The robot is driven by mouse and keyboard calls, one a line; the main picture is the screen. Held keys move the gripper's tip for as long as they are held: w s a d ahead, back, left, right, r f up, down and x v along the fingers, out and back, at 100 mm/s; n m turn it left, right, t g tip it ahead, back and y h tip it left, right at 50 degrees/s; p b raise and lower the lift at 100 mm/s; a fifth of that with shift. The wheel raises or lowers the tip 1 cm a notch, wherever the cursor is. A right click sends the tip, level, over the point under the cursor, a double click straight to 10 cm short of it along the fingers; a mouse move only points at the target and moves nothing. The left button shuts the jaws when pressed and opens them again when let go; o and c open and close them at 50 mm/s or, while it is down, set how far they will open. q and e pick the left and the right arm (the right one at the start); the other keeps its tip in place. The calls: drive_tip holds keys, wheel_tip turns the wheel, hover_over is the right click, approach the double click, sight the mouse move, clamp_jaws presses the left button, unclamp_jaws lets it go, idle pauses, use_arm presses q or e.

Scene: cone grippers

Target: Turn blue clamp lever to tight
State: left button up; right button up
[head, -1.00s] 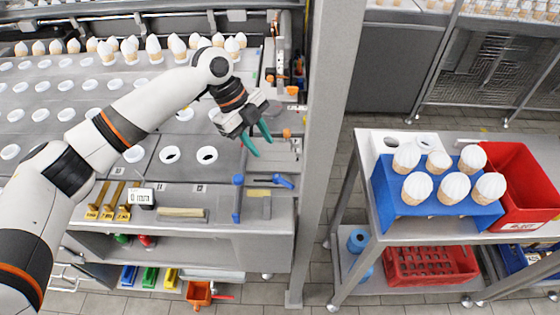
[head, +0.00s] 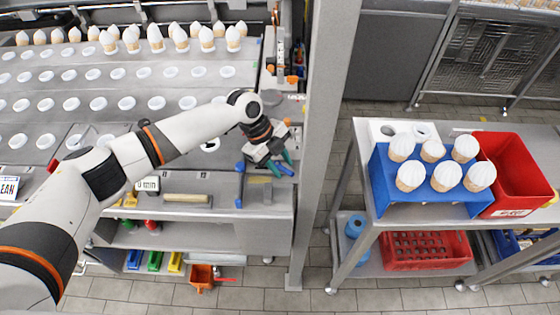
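My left gripper (head: 281,164) is at the right end of the grey machine bench, with its teal fingertips apart. The blue clamp lever (head: 285,170) shows just at the fingertips, apparently between or just below them; contact cannot be made out. The gripper body partly hides the lever and its clamp. A blue upright part (head: 239,182) stands just left of the gripper. My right gripper is not in view.
A steel post (head: 322,140) stands close to the right of the gripper. Right of it, a cart holds a blue rack (head: 435,201) of several white-topped cones and a red bin (head: 516,170). A yellowish bar (head: 187,198) lies on the bench front.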

use_arm(q)
drive_tip(key=shift+c, duration=0.6)
clamp_jaws()
drive_tip(key=shift+r+n, duration=0.1)
drive_tip(key=shift+n, duration=0.3)
drive_tip(key=shift+d+n+t+p, duration=0.1)
drive_tip(key=shift+n+t+p, duration=0.2)
drive_tip(key=n+p, duration=0.1)
drive_tip(key=n+t, duration=0.1)
drive_tip(key=n, duration=0.1)
drive_tip(key=shift+w+d+r+p, duration=0.15)
drive_tip(key=shift+p, duration=0.25)
drive_tip(key=n+p, duration=0.1)
drive_tip(key=n+t+p, duration=0.1)
drive_tip(key=n, duration=0.1)
drive_tip(key=shift+w+d, duration=0.1)
drive_tip(key=shift+w, duration=0.15)
drive_tip(key=shift+n+t, duration=0.3)
drive_tip(key=shift+t, duration=0.1)
drive_tip(key=shift+w+p, duration=0.1)
drive_tip(key=shift+p, duration=0.2)
